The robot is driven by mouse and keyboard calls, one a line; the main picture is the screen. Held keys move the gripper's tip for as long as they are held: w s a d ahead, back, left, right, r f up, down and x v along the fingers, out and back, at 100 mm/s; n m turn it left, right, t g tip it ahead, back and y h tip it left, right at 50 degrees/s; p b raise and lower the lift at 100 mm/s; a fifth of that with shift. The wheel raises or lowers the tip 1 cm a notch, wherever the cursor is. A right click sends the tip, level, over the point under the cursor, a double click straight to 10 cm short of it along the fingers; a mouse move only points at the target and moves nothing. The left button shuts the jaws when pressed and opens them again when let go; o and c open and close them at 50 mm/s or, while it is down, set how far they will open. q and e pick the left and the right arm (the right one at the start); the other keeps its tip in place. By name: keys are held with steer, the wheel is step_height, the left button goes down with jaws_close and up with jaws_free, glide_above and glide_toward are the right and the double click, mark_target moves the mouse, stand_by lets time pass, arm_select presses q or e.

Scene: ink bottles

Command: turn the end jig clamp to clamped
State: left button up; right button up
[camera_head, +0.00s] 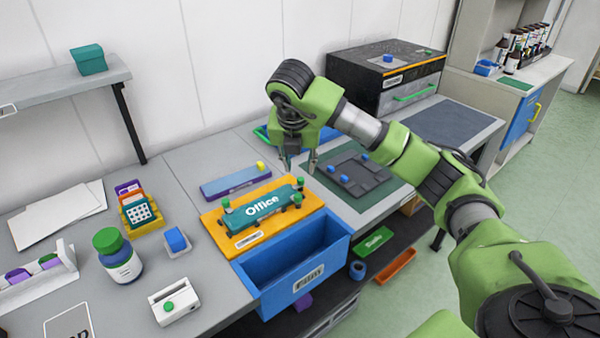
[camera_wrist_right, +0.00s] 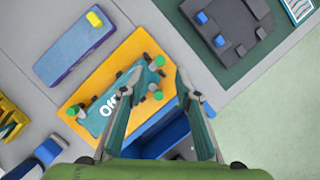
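An orange jig board (camera_head: 222,222) lies on the grey bench and holds a teal plate (camera_head: 245,221) lettered "Office". Small green-knobbed clamps sit around the plate. The clamps at its right end (camera_head: 298,199) also show in the right wrist view (camera_wrist_right: 157,95). I cannot tell whether they are clamped. My right gripper (camera_head: 300,168) is open and empty, pointing down above the right end of the jig. In the right wrist view its fingers (camera_wrist_right: 160,72) are spread, with the end's green knobs seen between them. My left gripper is not in view.
An open blue drawer (camera_head: 270,265) juts out below the jig. A purple-blue block with a yellow knob (camera_head: 235,181) lies behind it, and a dark fixture with blue knobs (camera_head: 352,172) lies to the right. A green-capped bottle (camera_head: 120,258) and a white box (camera_head: 174,303) stand left.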

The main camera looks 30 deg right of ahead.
steer(key=v, duration=0.6)
steer(key=shift+f, duration=0.1)
stand_by(0.4)
